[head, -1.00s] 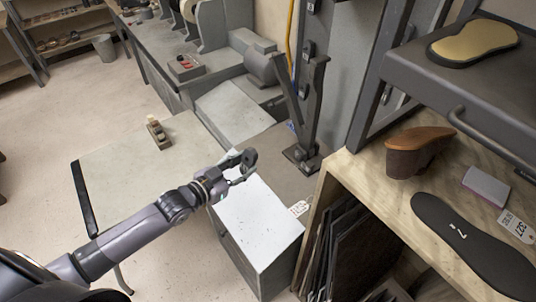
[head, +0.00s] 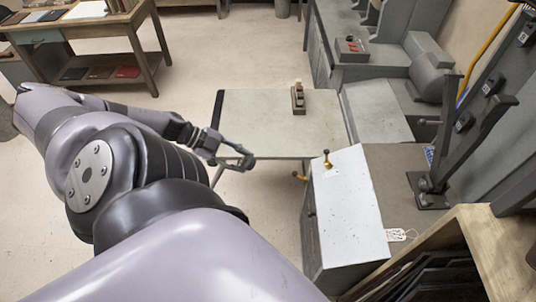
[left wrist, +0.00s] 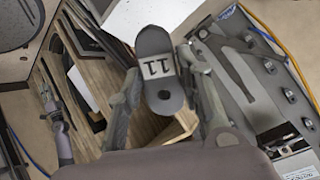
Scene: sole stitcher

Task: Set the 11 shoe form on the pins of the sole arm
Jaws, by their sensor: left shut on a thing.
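The 11 shoe form (left wrist: 153,42), a grey rounded piece with a white label reading 11, sits between the fingers of my left gripper (left wrist: 165,92) in the left wrist view. In the head view my left gripper (head: 240,160) is by the near edge of the pale table, left of the white box; the form is not clear there. A dark upright post with slanting arms (head: 450,140) stands at the right; I cannot tell whether it is the sole arm, and no pins show on it. An arm with a gripper (left wrist: 45,98), apparently my right, shows at left in the wrist view, its jaws unclear.
The white-topped box (head: 345,215) has brass knobs (head: 326,158) at its far left. The pale table (head: 265,110) carries a small block with pegs (head: 298,98). A wooden shelf (head: 490,240) stands at the lower right. Open floor (head: 220,55) lies behind the table.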

